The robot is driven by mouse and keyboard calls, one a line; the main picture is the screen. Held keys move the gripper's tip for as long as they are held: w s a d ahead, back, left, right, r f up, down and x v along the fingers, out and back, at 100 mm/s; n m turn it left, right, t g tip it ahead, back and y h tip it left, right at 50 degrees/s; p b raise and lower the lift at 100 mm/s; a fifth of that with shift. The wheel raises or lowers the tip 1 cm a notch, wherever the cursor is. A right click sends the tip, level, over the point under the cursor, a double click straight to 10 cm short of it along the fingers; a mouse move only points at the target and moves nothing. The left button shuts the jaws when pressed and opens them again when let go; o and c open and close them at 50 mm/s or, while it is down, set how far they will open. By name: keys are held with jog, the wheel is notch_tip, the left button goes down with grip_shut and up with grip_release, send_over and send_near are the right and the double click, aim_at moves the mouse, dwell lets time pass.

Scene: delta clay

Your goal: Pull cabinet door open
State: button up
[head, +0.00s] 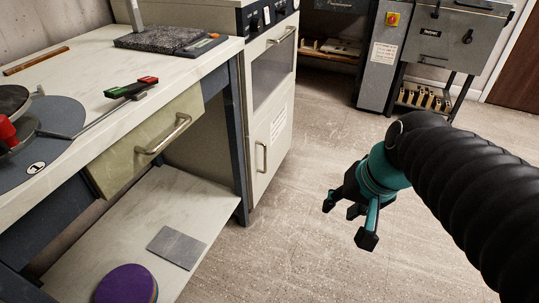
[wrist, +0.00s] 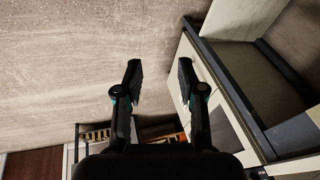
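The pale cabinet (head: 275,105) stands right of the workbench in the head view. Its lower door (head: 270,140) is shut and has an upright bar handle (head: 262,158) and a paper label. Above it is a windowed front (head: 272,68) with a bar handle (head: 282,36) along its top. My gripper (head: 347,222) is open and empty over the floor, to the right of the cabinet and apart from it. In the wrist view my gripper (wrist: 159,72) shows two spread fingers with bare floor between them. The cabinet's pale front is at the right there, partly behind a finger.
The workbench (head: 120,75) at the left has a drawer (head: 150,145) with a bar handle and a low shelf (head: 150,235). A grey machine (head: 445,45) on a stand is at the back right. The floor (head: 310,130) between is clear.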

jog(key=w+a+f+m+g+y, duration=0.1)
jog(key=w+a+f+m+y, duration=0.25)
jog(key=w, duration=0.45)
jog(key=w+a+f+m+g+y, duration=0.1)
jog(key=w+a+f+m+y, duration=0.25)
jog(key=w, duration=0.45)
jog(key=w+a+f+m+y, duration=0.3)
jog(key=w+a+m+y, duration=0.1)
jog(key=w, duration=0.3)
jog(key=w+d+f+m+t+y, duration=0.1)
jog(key=w+d+f+m+t, duration=0.1)
jog(key=w+f+m+t, duration=0.5)
jog(key=w+d+f+m+t+y, duration=0.15)
jog(key=w+f+m, duration=0.25)
jog(key=w+f, duration=0.7)
send_over(265, 170)
jog(key=shift+w+f+g+h, duration=0.25)
jog(key=shift+w+f+g, duration=0.1)
jog(key=shift+f, duration=0.4)
grip_shut()
